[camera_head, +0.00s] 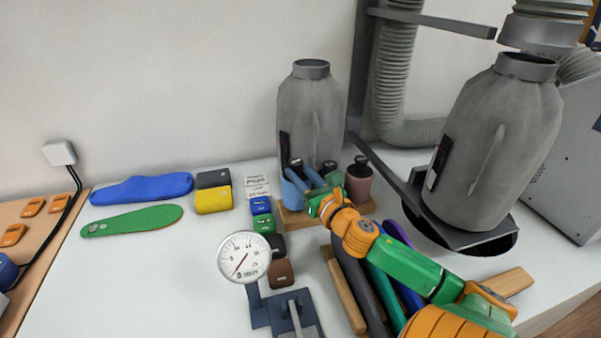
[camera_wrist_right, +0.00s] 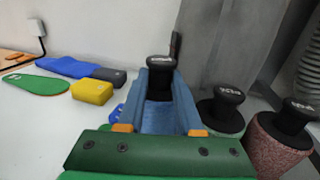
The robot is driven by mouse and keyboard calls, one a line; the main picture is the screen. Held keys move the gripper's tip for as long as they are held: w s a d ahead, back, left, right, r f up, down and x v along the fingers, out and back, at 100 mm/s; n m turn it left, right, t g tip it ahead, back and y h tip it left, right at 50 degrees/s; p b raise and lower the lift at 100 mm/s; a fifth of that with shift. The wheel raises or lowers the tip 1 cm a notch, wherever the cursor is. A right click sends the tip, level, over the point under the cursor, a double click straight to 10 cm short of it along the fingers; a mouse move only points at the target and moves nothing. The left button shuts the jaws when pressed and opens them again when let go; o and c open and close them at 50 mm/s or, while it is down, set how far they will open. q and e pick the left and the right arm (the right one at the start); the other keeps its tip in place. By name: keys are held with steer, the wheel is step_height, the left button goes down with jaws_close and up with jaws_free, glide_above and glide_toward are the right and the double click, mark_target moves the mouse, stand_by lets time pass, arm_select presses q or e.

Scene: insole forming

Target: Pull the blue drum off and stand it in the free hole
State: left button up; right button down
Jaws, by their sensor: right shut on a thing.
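My right gripper (camera_head: 308,181) is shut on the blue drum (camera_head: 292,192), which has a black knob (camera_wrist_right: 160,64) on top. In the right wrist view the two blue fingers (camera_wrist_right: 163,90) stand on either side of the drum. The drum looks upright at the left end of a wooden block (camera_head: 291,216). I cannot tell whether it is seated or raised. The free hole cannot be made out. My left gripper is out of view.
A grey bottle-shaped machine (camera_head: 311,110) stands close behind the block. A second one (camera_head: 495,140) stands at right over a dark opening. Long-handled tools (camera_head: 350,280) lie in front. A dial gauge (camera_head: 244,257), small blocks (camera_head: 213,200) and a green insole (camera_head: 130,221) are at left.

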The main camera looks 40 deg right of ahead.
steer(key=shift+f, duration=0.15)
stand_by(0.3)
steer(key=shift+f+b, duration=0.35)
steer(key=shift+f, duration=0.3)
steer(key=shift+f, duration=0.2)
stand_by(0.4)
steer(key=c, duration=0.5)
jaws_free()
steer(key=shift+o, duration=0.3)
